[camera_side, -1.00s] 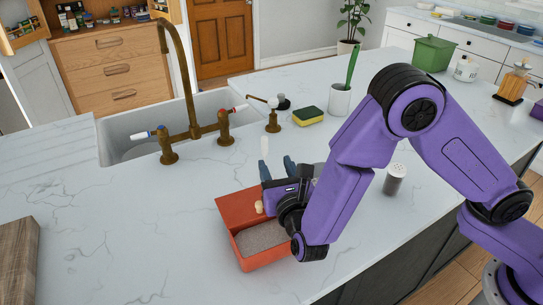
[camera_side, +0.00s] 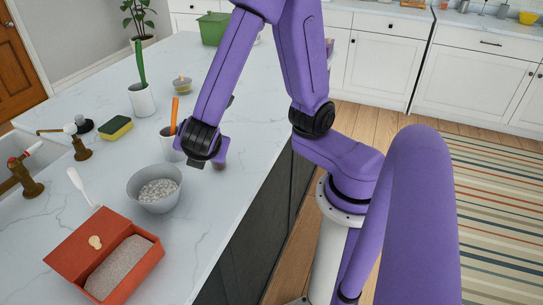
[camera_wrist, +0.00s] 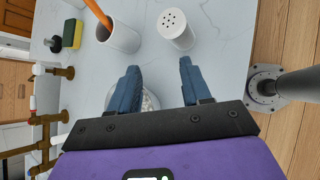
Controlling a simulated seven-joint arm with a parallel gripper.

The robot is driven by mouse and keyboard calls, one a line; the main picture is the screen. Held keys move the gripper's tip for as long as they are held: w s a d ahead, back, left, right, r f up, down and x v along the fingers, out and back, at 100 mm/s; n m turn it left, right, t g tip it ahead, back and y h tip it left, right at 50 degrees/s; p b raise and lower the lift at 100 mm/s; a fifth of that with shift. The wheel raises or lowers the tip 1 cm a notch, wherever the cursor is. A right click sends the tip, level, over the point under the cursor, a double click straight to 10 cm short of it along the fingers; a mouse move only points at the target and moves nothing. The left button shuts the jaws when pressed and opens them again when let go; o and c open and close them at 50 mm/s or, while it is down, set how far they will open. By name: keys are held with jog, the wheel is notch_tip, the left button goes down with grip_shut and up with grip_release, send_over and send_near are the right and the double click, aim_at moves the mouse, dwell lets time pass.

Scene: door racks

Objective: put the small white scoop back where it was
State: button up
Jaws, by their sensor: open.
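The small white scoop (camera_side: 78,186) slants up at the back corner of the red box (camera_side: 70,262). I cannot tell whether its lower end is in the box or on the counter behind it. The box has a lid part with a pale knob and an open part of grey grains. My gripper (camera_wrist: 157,82) is open with nothing between its fingers, in the wrist view. In the side view it is to the right of the scoop, beyond the bowl, and its fingers are hidden behind my wrist.
A grey bowl (camera_side: 153,201) of white pieces stands between the box and my arm. A cup with an orange handle (camera_side: 174,110) and a shaker (camera_wrist: 176,28) are close to my gripper. A sponge (camera_side: 116,127) and a mug (camera_side: 142,101) stand farther back.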

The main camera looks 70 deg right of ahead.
jog(key=s+d+r+m+g+y, duration=0.1)
jog(key=s+m+g+y, duration=0.4)
jog(key=s, duration=1)
jog(key=m+y, duration=0.2)
jog(key=shift+s+d+g+y, duration=0.2)
jog(key=shift+s+g+y, duration=0.1)
jog(key=shift+s+y, duration=0.1)
jog(key=shift+w+r, duration=0.1)
